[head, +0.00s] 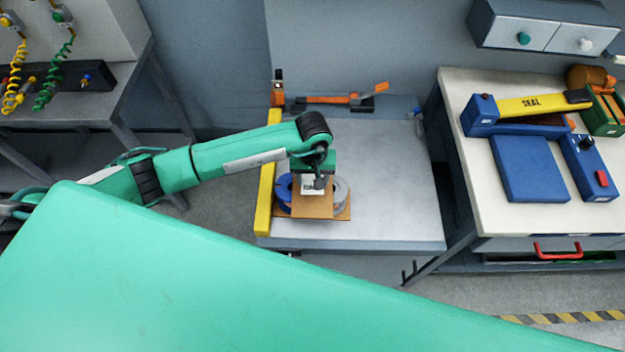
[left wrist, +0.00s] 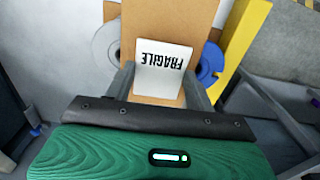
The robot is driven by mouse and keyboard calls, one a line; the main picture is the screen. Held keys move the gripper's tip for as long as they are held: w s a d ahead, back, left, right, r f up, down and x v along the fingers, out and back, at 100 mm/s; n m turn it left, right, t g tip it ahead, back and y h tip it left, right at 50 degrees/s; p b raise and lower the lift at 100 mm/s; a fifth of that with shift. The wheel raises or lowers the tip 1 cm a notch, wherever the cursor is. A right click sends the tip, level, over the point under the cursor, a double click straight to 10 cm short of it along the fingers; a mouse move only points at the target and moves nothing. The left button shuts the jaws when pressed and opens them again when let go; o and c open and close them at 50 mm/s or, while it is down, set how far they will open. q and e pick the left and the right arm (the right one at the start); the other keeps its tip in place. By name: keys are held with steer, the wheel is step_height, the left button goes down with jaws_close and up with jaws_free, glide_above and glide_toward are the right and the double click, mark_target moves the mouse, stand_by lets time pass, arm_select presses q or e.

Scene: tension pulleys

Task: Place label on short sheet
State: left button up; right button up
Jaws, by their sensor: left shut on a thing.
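A brown cardboard sheet (head: 307,212) lies on the grey work table, near its yellow edge bar. It also shows in the left wrist view (left wrist: 165,14). My left gripper (head: 314,180) is above the sheet, with its two fingers (left wrist: 160,72) on either side of a white label (left wrist: 164,62) reading "FRAGILE". The fingers are shut on the label, which also shows in the head view (head: 312,186). The label overlaps the sheet in both views; I cannot tell whether it touches it. My right gripper is not in view.
A blue roll (head: 283,188) and a grey roll (head: 342,194) flank the sheet. The yellow bar (head: 264,200) runs along the table's left edge. An orange-handled tool (head: 335,99) lies at the back. The table (head: 395,190) is clear to the right. A blue sealer (head: 530,168) stands on the right-hand table.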

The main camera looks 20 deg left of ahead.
arm_select(q)
step_height(320, 180, down, 3)
steer(key=shift+p, duration=0.3)
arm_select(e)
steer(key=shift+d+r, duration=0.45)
arm_select(q)
steer(key=shift+f, duration=0.1)
